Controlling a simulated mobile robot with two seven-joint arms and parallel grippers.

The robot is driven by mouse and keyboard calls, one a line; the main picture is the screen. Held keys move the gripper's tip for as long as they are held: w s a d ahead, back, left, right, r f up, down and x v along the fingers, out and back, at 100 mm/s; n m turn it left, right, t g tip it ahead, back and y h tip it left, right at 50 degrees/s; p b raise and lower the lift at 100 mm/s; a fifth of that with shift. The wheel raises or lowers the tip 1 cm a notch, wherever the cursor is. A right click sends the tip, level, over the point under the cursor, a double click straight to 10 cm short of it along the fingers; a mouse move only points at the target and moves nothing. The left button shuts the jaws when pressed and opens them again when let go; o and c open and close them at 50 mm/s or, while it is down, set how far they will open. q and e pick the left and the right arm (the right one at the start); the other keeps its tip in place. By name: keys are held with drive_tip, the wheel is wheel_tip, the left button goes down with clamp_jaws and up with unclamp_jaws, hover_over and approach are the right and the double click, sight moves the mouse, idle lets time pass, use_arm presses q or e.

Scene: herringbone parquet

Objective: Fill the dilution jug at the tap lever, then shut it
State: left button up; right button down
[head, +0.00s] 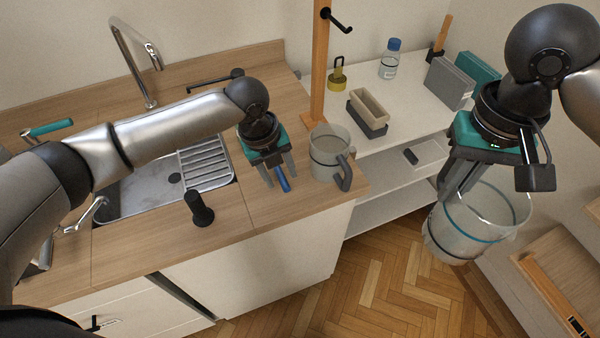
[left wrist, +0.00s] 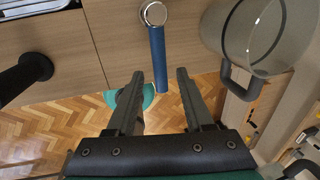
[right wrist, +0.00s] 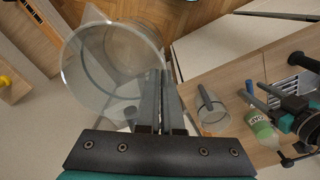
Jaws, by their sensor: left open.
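A blue lever (head: 283,180) with a chrome base sticks out at the front edge of the worktop; it also shows in the left wrist view (left wrist: 158,60). My left gripper (head: 276,182) is open beside it. In the left wrist view the lever's end lies between the open fingertips (left wrist: 160,75), apart from both. My right gripper (head: 458,196) is shut on the wall of a large clear jug (head: 482,226) with a teal band, held over the floor. In the right wrist view the closed fingers (right wrist: 162,75) overlap the jug (right wrist: 90,75). I see no water in it.
A second clear jug (head: 328,150) with a grey handle stands on the worktop right of the lever. A black upright post (head: 199,210) stands left of it. Behind are the sink (head: 135,195), a chrome tap (head: 132,62) and a wooden post (head: 319,60). Parquet floor (head: 400,275) is clear.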

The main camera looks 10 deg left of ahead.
use_arm(q)
drive_tip(key=shift+d+f, duration=0.1)
drive_tip(key=shift+f, duration=0.15)
clamp_jaws()
idle(0.3)
idle(0.9)
